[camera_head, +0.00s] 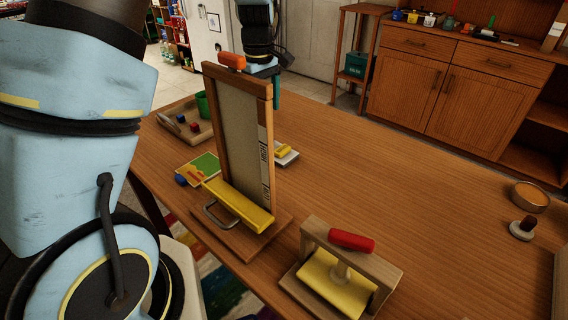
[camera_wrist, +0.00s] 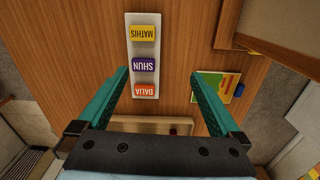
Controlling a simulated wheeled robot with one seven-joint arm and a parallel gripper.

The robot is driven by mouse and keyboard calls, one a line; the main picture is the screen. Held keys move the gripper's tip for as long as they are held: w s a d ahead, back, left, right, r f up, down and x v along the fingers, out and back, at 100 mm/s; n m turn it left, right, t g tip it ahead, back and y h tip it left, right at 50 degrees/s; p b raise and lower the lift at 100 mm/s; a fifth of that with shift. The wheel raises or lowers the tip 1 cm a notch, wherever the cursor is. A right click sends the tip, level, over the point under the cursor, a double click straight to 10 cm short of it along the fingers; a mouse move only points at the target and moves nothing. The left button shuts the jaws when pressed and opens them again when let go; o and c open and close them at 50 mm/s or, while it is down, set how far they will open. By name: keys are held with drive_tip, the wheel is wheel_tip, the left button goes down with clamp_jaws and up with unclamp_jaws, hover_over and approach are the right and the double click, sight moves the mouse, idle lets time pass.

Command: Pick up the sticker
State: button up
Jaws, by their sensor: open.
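No thing is plainly marked as the sticker. The likeliest are three name pieces in a row on a white strip (camera_wrist: 145,78): yellow MATHIS (camera_wrist: 144,33), purple SHUN (camera_wrist: 145,65) and orange DALIA (camera_wrist: 144,89). In the head view the white strip (camera_head: 291,158) is partly hidden behind a tall framed panel; a yellow piece (camera_head: 283,150) shows on it. My gripper (camera_wrist: 159,71) is open and empty, above the table, with the strip between its teal fingers in the wrist view, nearer the left one. In the head view one finger (camera_head: 277,86) shows behind the panel.
A wooden press (camera_head: 380,266) with a red handle stands in front. A coloured card (camera_wrist: 210,80) and a tray (camera_head: 168,110) lie near the strip. The table's right side is mostly clear.

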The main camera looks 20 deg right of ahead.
approach(282, 148)
drive_tip(key=f, duration=0.2)
drive_tip(key=shift+d+f+n, duration=0.3)
drive_tip(key=shift+d+f, duration=0.05)
drive_tip(key=f, duration=0.1)
drive_tip(key=f+p, duration=0.1)
drive_tip(key=f, duration=0.2)
drive_tip(key=shift+s+a+f+p, duration=0.15)
drive_tip(key=shift+a+f+p, duration=0.1)
drive_tip(key=shift+a+p, duration=0.05)
drive_tip(key=shift+f, duration=0.65)
drive_tip(key=shift+c, duration=0.4)
drive_tip(key=c, duration=1.3)
drive_tip(key=shift+r, duration=0.15)
